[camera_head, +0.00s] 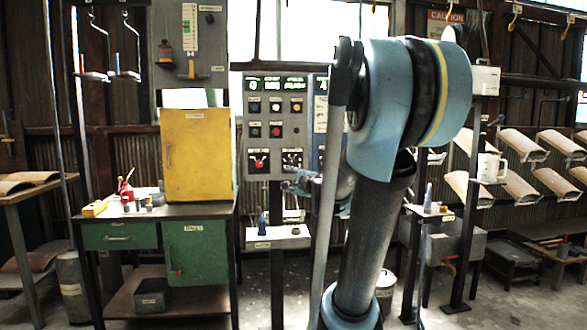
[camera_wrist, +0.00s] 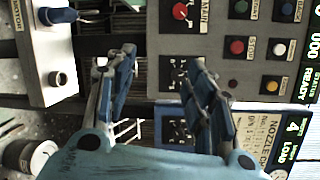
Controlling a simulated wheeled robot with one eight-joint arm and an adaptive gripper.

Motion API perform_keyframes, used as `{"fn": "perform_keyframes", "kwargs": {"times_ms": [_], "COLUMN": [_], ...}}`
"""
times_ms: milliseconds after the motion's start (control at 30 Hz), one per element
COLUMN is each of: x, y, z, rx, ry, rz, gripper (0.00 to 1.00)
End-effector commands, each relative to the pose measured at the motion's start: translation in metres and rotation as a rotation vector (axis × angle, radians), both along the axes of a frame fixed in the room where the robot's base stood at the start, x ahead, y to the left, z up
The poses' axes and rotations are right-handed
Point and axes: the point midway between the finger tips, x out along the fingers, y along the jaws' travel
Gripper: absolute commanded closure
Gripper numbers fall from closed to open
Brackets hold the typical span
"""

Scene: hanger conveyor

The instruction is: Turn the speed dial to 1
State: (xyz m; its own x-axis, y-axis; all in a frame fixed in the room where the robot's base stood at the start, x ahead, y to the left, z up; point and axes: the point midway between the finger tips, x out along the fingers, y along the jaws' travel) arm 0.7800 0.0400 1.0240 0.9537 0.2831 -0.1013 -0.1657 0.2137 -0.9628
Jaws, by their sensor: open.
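The control panel (camera_head: 275,130) stands upright left of my arm in the head view. The speed dial appears to be the black dial plate at its lower right (camera_head: 291,158). In the wrist view, turned sideways, this dial plate (camera_wrist: 173,70) lies beyond the gap between my fingertips. Its pointer setting is too small to read, and a finger partly covers it. My gripper (camera_wrist: 160,68) is open and empty, its two blue fingers apart on either side of the dial's line of sight. In the head view my gripper (camera_head: 298,186) is small, just below the dial, partly hidden by my arm.
A red MAIN switch (camera_head: 258,160) is beside the dial, with several push buttons above. A grey box (camera_head: 278,238) with a blue-grey lever stands below the panel. A yellow cabinet (camera_head: 195,155) is at left. A blue panel (camera_head: 321,110) adjoins on the right.

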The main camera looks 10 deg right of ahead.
Motion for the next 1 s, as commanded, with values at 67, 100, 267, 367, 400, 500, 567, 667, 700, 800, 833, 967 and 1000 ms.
{"fn": "perform_keyframes", "kwargs": {"times_ms": [67, 100, 267, 367, 400, 500, 567, 667, 700, 800, 833, 967, 1000], "x": [0.02, 0.027, 0.042, 0.048, 0.049, 0.056, 0.063, 0.074, 0.079, 0.091, 0.095, 0.111, 0.117], "y": [-0.021, -0.03, -0.053, -0.058, -0.058, -0.057, -0.057, -0.055, -0.055, -0.054, -0.054, -0.052, -0.051], "z": [0.011, 0.014, 0.02, 0.021, 0.021, 0.021, 0.021, 0.021, 0.021, 0.021, 0.021, 0.021, 0.021], "rx": [0.128, 0.183, 0.321, 0.35, 0.353, 0.353, 0.352, 0.351, 0.351, 0.35, 0.35, 0.35, 0.35], "ry": [-0.016, -0.021, -0.032, -0.034, -0.034, -0.033, -0.034, -0.033, -0.033, -0.033, -0.033, -0.033, -0.033], "rz": [-0.081, -0.114, -0.195, -0.213, -0.215, -0.214, -0.212, -0.212, -0.212, -0.213, -0.213, -0.212, -0.212], "gripper": [0.51, 0.51, 0.51, 0.51, 0.51, 0.51, 0.51, 0.51, 0.51, 0.51, 0.51, 0.51, 0.51]}}
